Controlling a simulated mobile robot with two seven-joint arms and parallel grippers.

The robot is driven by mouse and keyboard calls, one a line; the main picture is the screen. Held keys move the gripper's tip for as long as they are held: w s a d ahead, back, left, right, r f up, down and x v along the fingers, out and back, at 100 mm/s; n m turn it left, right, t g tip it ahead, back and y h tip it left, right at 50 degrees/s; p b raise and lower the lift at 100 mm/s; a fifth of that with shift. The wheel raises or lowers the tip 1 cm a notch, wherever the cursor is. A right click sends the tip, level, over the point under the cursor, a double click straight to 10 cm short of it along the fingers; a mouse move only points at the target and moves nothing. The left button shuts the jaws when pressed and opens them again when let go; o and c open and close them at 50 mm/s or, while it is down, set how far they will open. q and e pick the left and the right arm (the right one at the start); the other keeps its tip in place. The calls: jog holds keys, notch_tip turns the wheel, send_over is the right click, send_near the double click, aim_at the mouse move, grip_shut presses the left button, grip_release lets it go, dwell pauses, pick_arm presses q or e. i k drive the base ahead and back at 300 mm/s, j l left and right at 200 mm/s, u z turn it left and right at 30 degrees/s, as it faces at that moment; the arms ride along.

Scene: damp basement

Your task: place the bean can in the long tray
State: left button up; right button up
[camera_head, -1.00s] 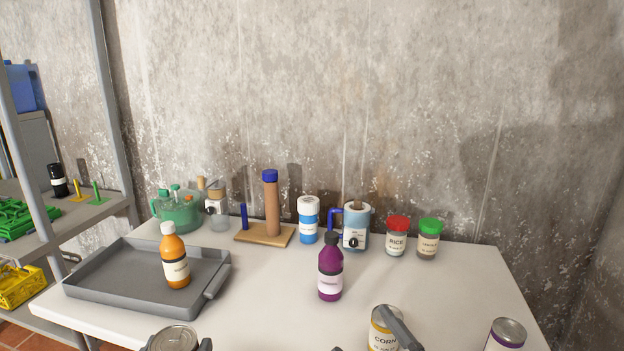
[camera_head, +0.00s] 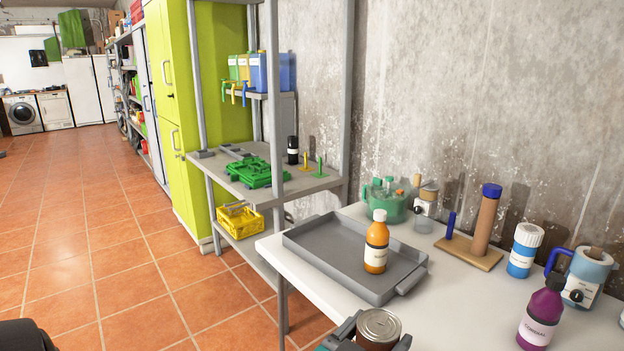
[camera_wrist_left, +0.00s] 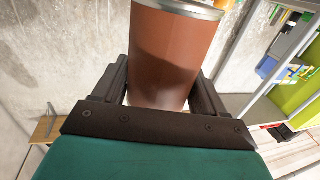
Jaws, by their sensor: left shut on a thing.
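A can with a plain brown side and a silver lid (camera_head: 379,326) is held upright in my left gripper (camera_head: 376,338); no label text shows, but it appears to be the bean can. In the left wrist view the can (camera_wrist_left: 172,52) sits between the two dark fingers of the left gripper (camera_wrist_left: 165,85). The long grey tray (camera_head: 318,256) lies on the white table, beyond the can. An orange bottle with a white cap (camera_head: 376,250) stands in the tray's right part; its left part is empty. My right gripper is not in view.
A purple bottle (camera_head: 541,316), blue-and-white jar (camera_head: 524,250), wooden stand (camera_head: 470,252) and green pot (camera_head: 385,204) stand right of and behind the tray. A grey shelf (camera_head: 240,190) with a green crate (camera_head: 258,172) is left of the white table (camera_head: 445,310).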

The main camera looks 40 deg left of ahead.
aim_at(330, 243)
jog(key=j+z, duration=0.2)
jog(key=z, duration=0.15)
jog(key=j+z, duration=0.2)
jog(key=z, duration=0.15)
jog(key=j+z, duration=0.2)
jog(key=j, duration=0.3)
jog(key=k+j+z, duration=0.15)
jog(key=j, duration=0.35)
jog(key=k+j+z, duration=0.2)
jog(key=j, duration=0.65)
jog(key=k+j+z, duration=0.1)
jog(key=j, duration=0.3)
jog(key=k+j, duration=0.15)
jog(key=j, duration=0.2)
jog(key=j+z, duration=0.1)
jog(key=j, duration=0.25)
jog(key=k+j, duration=0.15)
jog(key=j, duration=0.25)
jog(key=k+j, duration=0.15)
jog(key=j, duration=0.25)
jog(key=k+j, duration=0.15)
jog(key=j, duration=0.25)
jog(key=k+j, duration=0.15)
jog(key=j, duration=0.25)
jog(key=k+j, duration=0.15)
jog(key=j, duration=0.25)
